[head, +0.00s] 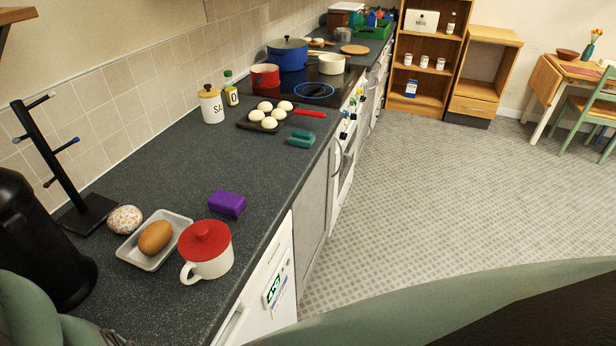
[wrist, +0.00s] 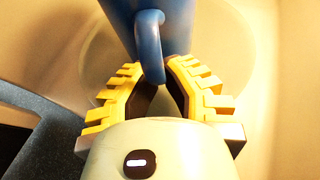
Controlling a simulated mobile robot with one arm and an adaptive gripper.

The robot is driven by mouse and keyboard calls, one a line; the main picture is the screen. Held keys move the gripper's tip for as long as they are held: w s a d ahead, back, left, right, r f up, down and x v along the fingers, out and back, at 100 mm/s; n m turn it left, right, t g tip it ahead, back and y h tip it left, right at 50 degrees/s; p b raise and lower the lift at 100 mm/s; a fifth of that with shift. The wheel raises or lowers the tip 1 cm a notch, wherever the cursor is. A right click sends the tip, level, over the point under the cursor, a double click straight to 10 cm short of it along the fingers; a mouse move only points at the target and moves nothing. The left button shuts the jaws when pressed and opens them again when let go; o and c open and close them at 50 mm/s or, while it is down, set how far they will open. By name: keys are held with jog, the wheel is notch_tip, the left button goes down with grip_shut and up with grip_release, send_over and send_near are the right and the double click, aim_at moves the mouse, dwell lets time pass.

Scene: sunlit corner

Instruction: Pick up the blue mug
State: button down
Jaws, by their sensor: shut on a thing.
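The blue mug (wrist: 188,28) is at the top of the wrist view, with its handle (wrist: 150,45) pointing down towards me. My gripper (wrist: 155,68) has its yellow, ridged fingers shut on the handle, one on each side. The mug's rim and most of its body are cut off by the frame. What is under the mug is unclear; a pale, blurred surface lies behind it. Neither the blue mug nor my gripper shows in the head view.
A dark counter (head: 165,175) holds a white mug with a red lid (head: 207,252), a tray with a brown egg (head: 155,238), a purple block (head: 227,203) and a black mug tree (head: 90,213). A blue pot (head: 288,57) stands on the hob. The floor (head: 420,190) is clear.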

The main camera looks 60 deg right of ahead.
jog(key=shift+r, duration=0.5)
jog(key=shift+s+d+f+b, duration=0.1)
jog(key=shift+s+d+b, duration=0.25)
jog(key=shift+s+d, duration=0.35)
jog(key=shift+s+d+f+b, duration=0.1)
jog(key=shift+s+d+b, duration=0.3)
jog(key=shift+s, duration=0.35)
jog(key=s+d+b, duration=0.1)
jog(key=s+d, duration=0.1)
jog(key=s+d+b, duration=0.1)
jog(key=s+d, duration=0.1)
jog(key=s, duration=0.1)
jog(key=s+d+b, duration=0.2)
jog(key=s, duration=0.1)
jog(key=shift+d, duration=0.25)
jog(key=shift+s+d+r, duration=0.1)
jog(key=shift+s+d, duration=0.45)
jog(key=shift+s, duration=0.15)
jog(key=shift+s+d+r, duration=0.1)
jog(key=shift+s+d, duration=0.4)
jog(key=shift+s, duration=0.2)
jog(key=shift+s+d, duration=0.1)
jog(key=shift+d, duration=0.05)
jog(key=shift+s+d, duration=0.1)
